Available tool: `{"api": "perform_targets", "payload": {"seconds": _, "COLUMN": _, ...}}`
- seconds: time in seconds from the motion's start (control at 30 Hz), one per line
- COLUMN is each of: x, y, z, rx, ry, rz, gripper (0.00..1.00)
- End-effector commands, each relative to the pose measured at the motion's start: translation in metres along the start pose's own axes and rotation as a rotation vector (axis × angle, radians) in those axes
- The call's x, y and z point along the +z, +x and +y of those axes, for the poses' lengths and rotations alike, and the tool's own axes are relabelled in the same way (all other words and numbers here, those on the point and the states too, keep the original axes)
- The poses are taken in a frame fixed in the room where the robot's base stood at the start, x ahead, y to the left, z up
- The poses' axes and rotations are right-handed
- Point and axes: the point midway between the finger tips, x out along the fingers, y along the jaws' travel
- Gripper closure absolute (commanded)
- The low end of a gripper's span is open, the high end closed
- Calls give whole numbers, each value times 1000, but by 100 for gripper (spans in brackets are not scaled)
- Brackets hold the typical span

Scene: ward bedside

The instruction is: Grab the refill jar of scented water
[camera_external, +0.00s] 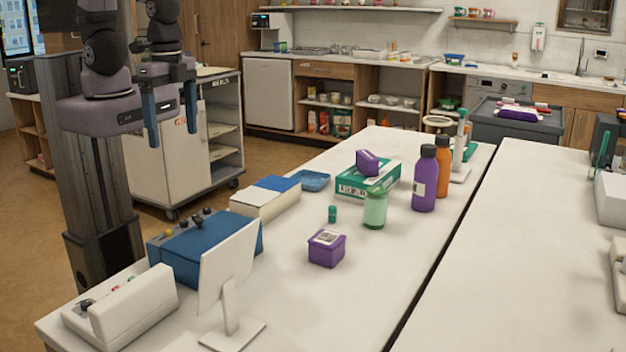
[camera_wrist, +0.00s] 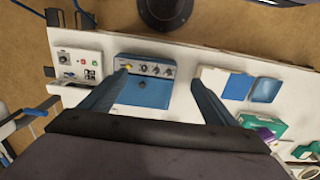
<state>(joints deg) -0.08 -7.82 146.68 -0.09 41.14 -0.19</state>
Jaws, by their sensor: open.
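A pale green translucent jar with a darker green top (camera_external: 375,207), which looks like the refill jar, stands upright on the white table. It is in front of a green-and-white carton (camera_external: 352,182). My gripper (camera_external: 172,138) hangs at the upper left of the outside view, well left of the jar and above table height. Its two blue fingers are apart with nothing between them. In the wrist view my gripper (camera_wrist: 158,80) is above a blue control box (camera_wrist: 142,90). I cannot identify the jar for certain in the wrist view.
A purple bottle (camera_external: 425,180) and an orange bottle (camera_external: 443,165) stand right of the jar. A purple box (camera_external: 326,248) and a small green bottle (camera_external: 332,214) are nearby. A purple item (camera_external: 367,162) lies on the carton. A white screen (camera_external: 228,265) stands at the front left.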

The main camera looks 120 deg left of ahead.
Motion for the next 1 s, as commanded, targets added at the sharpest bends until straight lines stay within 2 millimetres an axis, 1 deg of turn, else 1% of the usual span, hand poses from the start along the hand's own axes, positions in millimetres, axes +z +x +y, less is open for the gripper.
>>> {"api": "perform_targets", "payload": {"seconds": 0.2, "x": 0, "y": 0, "z": 0, "rx": 0, "ry": 0, "rz": 0, "gripper": 18}}
{"api": "perform_targets", "payload": {"seconds": 0.23, "x": 0, "y": 0, "z": 0, "rx": 0, "ry": 0, "rz": 0, "gripper": 23}}
{"api": "perform_targets", "payload": {"seconds": 0.27, "x": 0, "y": 0, "z": 0, "rx": 0, "ry": 0, "rz": 0, "gripper": 30}}
{"api": "perform_targets", "payload": {"seconds": 0.3, "x": 0, "y": 0, "z": 0, "rx": 0, "ry": 0, "rz": 0, "gripper": 32}}
{"api": "perform_targets", "payload": {"seconds": 0.57, "x": 0, "y": 1, "z": 0, "rx": 0, "ry": 0, "rz": 1, "gripper": 32}}
{"api": "perform_targets", "payload": {"seconds": 0.67, "x": -7, "y": 7, "z": -3, "rx": -2, "ry": -8, "rz": 17, "gripper": 32}}
{"api": "perform_targets", "payload": {"seconds": 0.77, "x": -27, "y": 21, "z": -9, "rx": -8, "ry": -25, "rz": 67, "gripper": 32}}
{"api": "perform_targets", "payload": {"seconds": 0.87, "x": -61, "y": 43, "z": -23, "rx": -19, "ry": -55, "rz": 153, "gripper": 32}}
{"api": "perform_targets", "payload": {"seconds": 0.97, "x": -108, "y": 69, "z": -45, "rx": -38, "ry": -95, "rz": 278, "gripper": 32}}
{"api": "perform_targets", "payload": {"seconds": 1.0, "x": -129, "y": 80, "z": -56, "rx": -49, "ry": -112, "rz": 335, "gripper": 32}}
